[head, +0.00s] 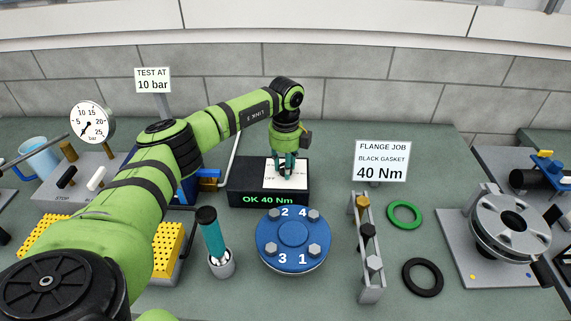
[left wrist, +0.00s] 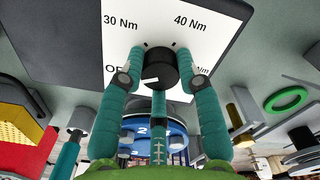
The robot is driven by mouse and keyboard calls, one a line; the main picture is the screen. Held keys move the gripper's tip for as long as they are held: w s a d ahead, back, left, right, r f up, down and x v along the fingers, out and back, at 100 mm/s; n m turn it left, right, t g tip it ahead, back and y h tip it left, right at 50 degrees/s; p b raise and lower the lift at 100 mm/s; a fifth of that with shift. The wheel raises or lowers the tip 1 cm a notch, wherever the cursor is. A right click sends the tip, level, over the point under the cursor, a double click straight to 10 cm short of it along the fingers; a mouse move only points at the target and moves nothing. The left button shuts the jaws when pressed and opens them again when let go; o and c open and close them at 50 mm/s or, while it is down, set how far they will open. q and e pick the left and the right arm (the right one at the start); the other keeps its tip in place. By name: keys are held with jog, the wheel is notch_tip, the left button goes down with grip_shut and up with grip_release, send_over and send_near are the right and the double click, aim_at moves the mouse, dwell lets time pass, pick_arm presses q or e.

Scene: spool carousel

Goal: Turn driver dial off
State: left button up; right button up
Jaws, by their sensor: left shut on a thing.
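The driver dial (left wrist: 161,68) is a round black knob on a white panel (left wrist: 135,15). The panel carries the labels 30 Nm, 40 Nm, a partly hidden OF… at lower left and a partly hidden Nm label at right. A white mark on the knob lies toward the left, on the OF… side. My left gripper (left wrist: 158,75) has its teal fingers shut around the dial. In the head view the left gripper (head: 287,168) points down onto the panel of the black driver box (head: 240,190), whose display reads OK 40 Nm. My right gripper is not in view.
A blue flange (head: 293,234) with numbered bolts stands in front of the box. A teal-handled driver (head: 211,235) stands in a holder to its left. A bolt rack (head: 369,255) and green (head: 405,203) and black (head: 422,262) gaskets lie to the right.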

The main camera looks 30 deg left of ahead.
pick_arm(q)
jog(key=shift+d, duration=0.1)
jog(key=o, duration=1.1)
jog(key=shift+o, duration=0.2)
notch_tip(320, 180, up, 12)
